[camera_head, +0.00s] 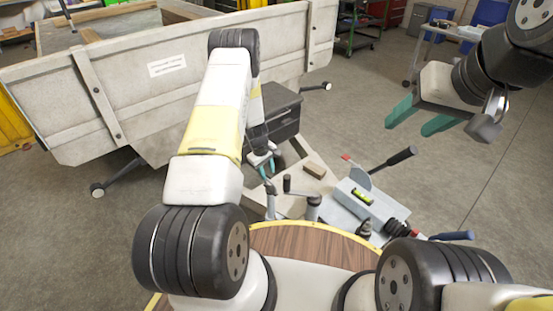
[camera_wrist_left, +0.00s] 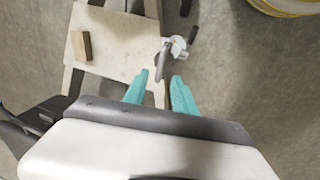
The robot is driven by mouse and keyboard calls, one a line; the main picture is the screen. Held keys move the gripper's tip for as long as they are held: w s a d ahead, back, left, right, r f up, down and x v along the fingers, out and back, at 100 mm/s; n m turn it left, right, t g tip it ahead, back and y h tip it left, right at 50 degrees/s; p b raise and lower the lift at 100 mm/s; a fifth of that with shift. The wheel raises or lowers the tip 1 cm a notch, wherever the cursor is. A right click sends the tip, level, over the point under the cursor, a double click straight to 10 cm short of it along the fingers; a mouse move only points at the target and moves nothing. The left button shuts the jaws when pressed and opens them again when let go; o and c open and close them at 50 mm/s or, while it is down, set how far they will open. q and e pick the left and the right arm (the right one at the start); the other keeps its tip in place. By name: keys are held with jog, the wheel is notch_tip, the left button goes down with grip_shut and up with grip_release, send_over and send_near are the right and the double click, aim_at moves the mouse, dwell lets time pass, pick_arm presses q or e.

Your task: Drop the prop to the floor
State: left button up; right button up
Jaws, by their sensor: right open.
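A grey metal post with a crank handle (camera_head: 313,206) stands on the trailer's front frame, just beyond the wooden round top. I cannot tell for certain which part is the prop. My left gripper (camera_head: 267,168) reaches down beside the frame, left of the crank, partly hidden by its own arm. In the left wrist view, its teal fingers (camera_wrist_left: 161,84) are apart. A light grey metal fitting with a bent lever (camera_wrist_left: 177,45) lies just past the fingertips, with no clear grip on it. My right gripper (camera_head: 408,123) is open and empty, raised at the upper right.
The grey trailer body (camera_head: 180,95) fills the left and back. A pale frame plate (camera_head: 296,178) carries a small wooden block (camera_head: 315,170). A grey coupling with a spirit level (camera_head: 363,196) and a black-handled lever (camera_head: 398,158) stand to the right. The floor (camera_head: 480,200) at the right is clear.

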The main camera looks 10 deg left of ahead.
aim_at(270, 181)
pick_arm(q)
jog(key=shift+w+d+f, duration=0.1)
jog(key=shift+w+f, duration=0.05)
jog(key=shift+f, duration=0.75)
jog(key=shift+w+d+f, duration=0.15)
jog(key=shift+f, duration=0.75)
jog(key=shift+w+d+f, duration=0.1)
jog(key=shift+w+f, duration=0.05)
jog(key=shift+f, duration=0.75)
grip_shut()
